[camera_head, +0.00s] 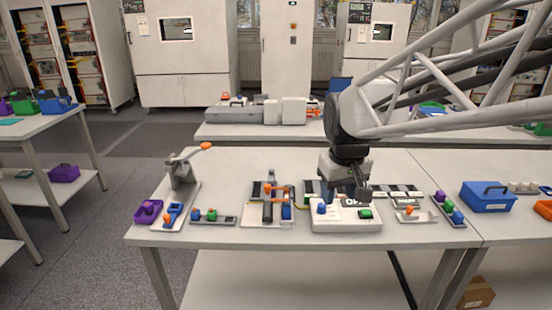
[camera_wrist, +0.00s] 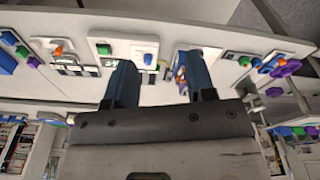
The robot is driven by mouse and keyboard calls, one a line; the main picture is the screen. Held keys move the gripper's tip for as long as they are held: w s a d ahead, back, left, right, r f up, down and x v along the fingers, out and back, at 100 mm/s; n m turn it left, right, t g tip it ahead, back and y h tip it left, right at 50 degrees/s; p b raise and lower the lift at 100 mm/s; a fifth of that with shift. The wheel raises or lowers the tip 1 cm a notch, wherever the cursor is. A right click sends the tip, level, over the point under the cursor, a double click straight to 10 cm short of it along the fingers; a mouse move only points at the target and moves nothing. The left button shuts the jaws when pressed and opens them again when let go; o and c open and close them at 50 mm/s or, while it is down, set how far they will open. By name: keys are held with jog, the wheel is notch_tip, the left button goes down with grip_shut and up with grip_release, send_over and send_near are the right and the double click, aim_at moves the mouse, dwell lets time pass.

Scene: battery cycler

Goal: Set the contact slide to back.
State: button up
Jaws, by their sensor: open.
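A fixture (camera_head: 268,212) with a dark rail, an orange-topped part (camera_head: 268,188) and a blue block stands at the table's middle. It may be the one with the contact slide; the slide's setting is too small to tell. My gripper (camera_head: 350,190) is open and empty, to the right of this fixture, above a white box (camera_head: 345,226) with a blue knob, a small display and a green button. In the wrist view my gripper's two fingers (camera_wrist: 160,82) are apart. The white box (camera_wrist: 124,48) shows behind them, and the fixture (camera_wrist: 180,66) is partly hidden by one finger.
A lever stand (camera_head: 183,175) with an orange handle and a purple tray (camera_head: 148,212) are at the left. The table's front edge and back left are clear.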

jog(key=w+a+f+n, duration=0.1)
jog(key=w+a, duration=0.2)
jog(key=w, duration=0.4)
jog(key=w+a+f+n, duration=0.1)
jog(key=w+a, duration=0.3)
jog(key=w, duration=0.2)
jog(key=n+g, duration=0.2)
jog(key=n, duration=0.1)
send_over(267, 185)
notch_tip(267, 185, down, 7)
jog(key=shift+f, duration=0.1)
jog(key=shift+s, duration=0.1)
jog(key=shift+f, duration=0.1)
jog(key=shift+f, duration=3.85)
jog(key=shift+c, duration=0.3)
grip_shut()
